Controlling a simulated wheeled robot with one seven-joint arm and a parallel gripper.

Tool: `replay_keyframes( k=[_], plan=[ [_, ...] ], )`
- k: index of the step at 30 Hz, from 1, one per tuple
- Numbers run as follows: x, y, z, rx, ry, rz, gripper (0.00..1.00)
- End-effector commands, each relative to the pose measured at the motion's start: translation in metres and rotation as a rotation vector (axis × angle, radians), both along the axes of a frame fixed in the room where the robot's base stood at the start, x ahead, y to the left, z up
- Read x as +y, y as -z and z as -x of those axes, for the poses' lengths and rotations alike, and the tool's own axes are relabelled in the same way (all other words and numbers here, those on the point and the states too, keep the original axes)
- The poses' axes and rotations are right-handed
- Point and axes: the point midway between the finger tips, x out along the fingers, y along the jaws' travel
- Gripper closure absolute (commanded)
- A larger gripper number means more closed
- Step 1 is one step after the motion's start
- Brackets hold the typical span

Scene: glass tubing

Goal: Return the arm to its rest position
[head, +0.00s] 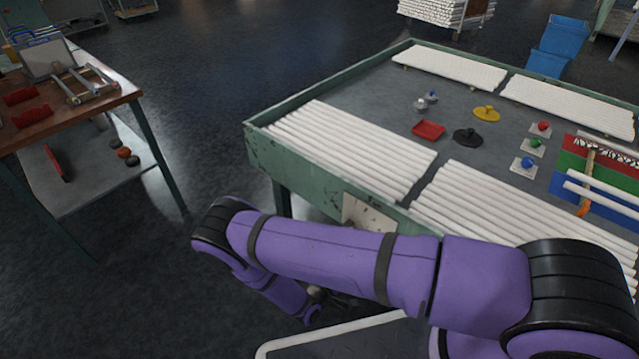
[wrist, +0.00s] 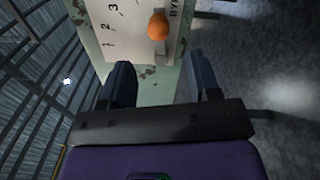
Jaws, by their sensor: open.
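My purple arm crosses the lower part of the head view, folded at the elbow on the left, with its forearm running down and back toward the middle. My gripper shows in the wrist view (wrist: 160,85), its two dark fingers apart with nothing between them. Beyond the fingertips is a pale panel with numbers and an orange knob (wrist: 158,26) on the side of the green table. The same panel (head: 366,215) shows in the head view, partly hidden by my arm. In the head view the gripper itself is mostly hidden behind my arm.
The green table (head: 268,150) holds white tubes (head: 345,145), a red tray (head: 428,130), a yellow piece (head: 486,112) and a black piece (head: 467,136). A wooden-topped bench (head: 75,115) stands at left. Dark floor (head: 215,100) lies clear between them.

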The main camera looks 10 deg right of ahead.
Motion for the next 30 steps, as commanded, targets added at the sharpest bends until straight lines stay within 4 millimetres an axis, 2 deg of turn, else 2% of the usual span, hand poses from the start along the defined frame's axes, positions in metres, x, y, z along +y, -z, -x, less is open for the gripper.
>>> replay_keyframes(
  k=[5,8,10,19,30],
  plan=[
    [0.001,-0.003,-0.002,0.000,0.009,-0.004,0.44],
    [0.005,-0.016,-0.008,-0.001,0.045,-0.019,0.44],
    [0.010,-0.032,-0.014,0.003,0.087,-0.036,0.44],
    [0.021,-0.122,-0.044,0.042,0.320,-0.155,0.44],
    [0.013,-0.237,-0.064,0.107,0.558,-0.352,0.44]
  ],
)
